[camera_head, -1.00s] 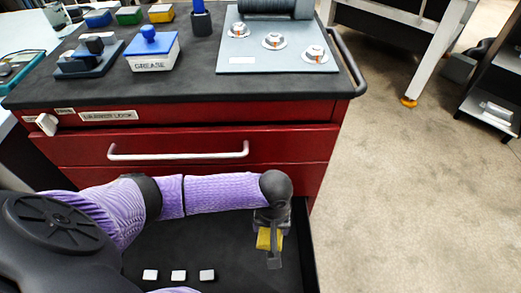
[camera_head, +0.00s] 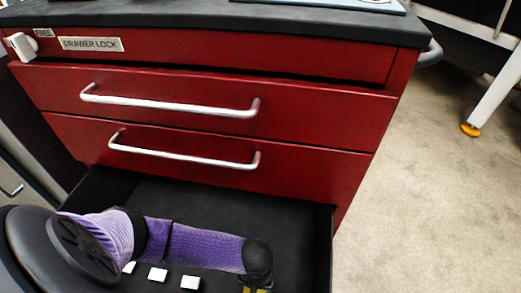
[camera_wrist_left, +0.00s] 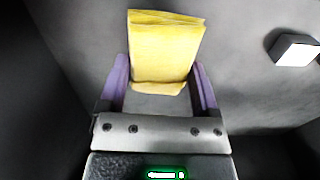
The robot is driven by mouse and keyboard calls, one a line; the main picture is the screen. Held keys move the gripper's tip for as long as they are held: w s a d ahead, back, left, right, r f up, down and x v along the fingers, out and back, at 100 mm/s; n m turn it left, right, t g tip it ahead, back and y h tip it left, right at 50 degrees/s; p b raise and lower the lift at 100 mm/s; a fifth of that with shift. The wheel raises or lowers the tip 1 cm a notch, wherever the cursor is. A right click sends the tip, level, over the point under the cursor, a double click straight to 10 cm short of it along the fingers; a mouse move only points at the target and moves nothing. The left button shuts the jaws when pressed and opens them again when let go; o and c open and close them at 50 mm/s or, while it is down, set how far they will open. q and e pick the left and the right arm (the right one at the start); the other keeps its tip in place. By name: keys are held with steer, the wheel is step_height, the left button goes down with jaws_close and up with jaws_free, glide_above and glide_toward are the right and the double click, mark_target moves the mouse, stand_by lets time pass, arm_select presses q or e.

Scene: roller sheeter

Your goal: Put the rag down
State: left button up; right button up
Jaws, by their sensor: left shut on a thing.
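A folded yellow rag (camera_wrist_left: 166,50) is between the two purple fingers of my left gripper (camera_wrist_left: 160,82) in the left wrist view. The gripper is shut on it. Behind the rag is the grey floor of the open drawer (camera_head: 290,215); I cannot tell whether the rag touches it. In the head view my left arm reaches across the drawer, and only a bit of yellow rag (camera_head: 255,290) shows at the bottom edge. The left fingertips are cut off there. My right gripper is not in view.
Several small white blocks (camera_head: 190,283) lie in the drawer near my left arm. Above the drawer is the red cabinet front (camera_head: 310,140) with two closed drawers and silver handles (camera_head: 185,155). Bare floor (camera_head: 430,200) lies to the right.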

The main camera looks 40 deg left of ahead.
arm_select(q)
step_height(320, 180, down, 3)
steer(key=shift+f+b, duration=0.2)
steer(key=shift+b, duration=0.8)
steer(key=shift+r+p, duration=0.3)
steer(key=shift+r, duration=0.05)
steer(key=o, duration=1.2)
steer(key=shift+f, duration=0.15)
steer(key=shift+c, duration=0.2)
step_height(320, 180, up, 12)
steer(key=p, duration=0.9)
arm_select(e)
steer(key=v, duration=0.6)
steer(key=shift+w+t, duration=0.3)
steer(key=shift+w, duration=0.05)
